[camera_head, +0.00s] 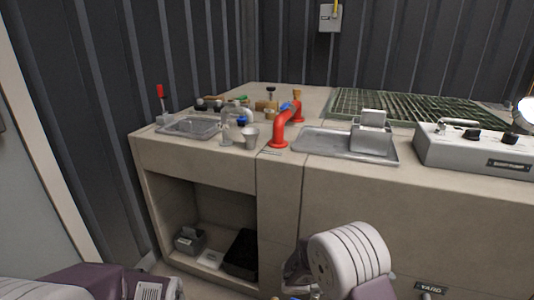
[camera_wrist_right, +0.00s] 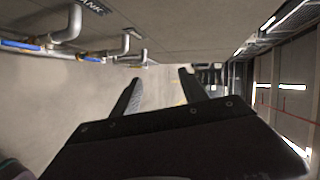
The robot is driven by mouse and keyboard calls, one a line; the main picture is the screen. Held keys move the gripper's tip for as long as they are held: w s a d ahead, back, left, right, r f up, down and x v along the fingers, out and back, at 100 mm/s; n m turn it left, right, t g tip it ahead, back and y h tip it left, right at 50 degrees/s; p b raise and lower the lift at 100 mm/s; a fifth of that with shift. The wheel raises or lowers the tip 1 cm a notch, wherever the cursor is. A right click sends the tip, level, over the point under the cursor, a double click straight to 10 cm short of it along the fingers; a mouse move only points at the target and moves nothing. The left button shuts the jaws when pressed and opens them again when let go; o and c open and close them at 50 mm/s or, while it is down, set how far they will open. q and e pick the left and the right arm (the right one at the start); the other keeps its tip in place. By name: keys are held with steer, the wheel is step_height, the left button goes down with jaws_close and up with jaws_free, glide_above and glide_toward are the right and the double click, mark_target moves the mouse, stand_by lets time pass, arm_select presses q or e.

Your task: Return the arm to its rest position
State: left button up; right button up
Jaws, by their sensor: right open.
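In the right wrist view my right gripper (camera_wrist_right: 160,76) is open, its two dark fingers apart with nothing between them. Behind the fingers lies a plain beige surface. In the head view my right arm (camera_head: 348,262) shows at the bottom, right of centre, in front of the counter; its gripper cannot be made out there. Part of my left arm (camera_head: 100,284) shows at the bottom left corner of the head view; its gripper is outside the picture.
The beige counter (camera_head: 220,174) stands ahead, with a red pipe (camera_head: 280,130), metal trays and a grey control box (camera_head: 475,150). Its open shelf holds a black bin (camera_head: 241,253). Pipes with blue parts (camera_wrist_right: 62,52) run at upper left in the wrist view.

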steer(key=s+d+r+m+g+y+p, duration=0.1)
steer(key=s+m+g+y, duration=0.45)
steer(key=s+m, duration=0.75)
steer(key=s+a+f+m+t+y, duration=0.25)
steer(key=a+m+y, duration=0.55)
steer(key=m, duration=0.7)
steer(key=w+a+f+m+t, duration=0.25)
steer(key=w+a+m, duration=0.2)
steer(key=m, duration=0.55)
step_height(320, 180, up, 39)
steer(key=p, duration=3.8)
steer(key=shift+s+f+y, duration=0.15)
steer(key=shift+s+y, duration=0.3)
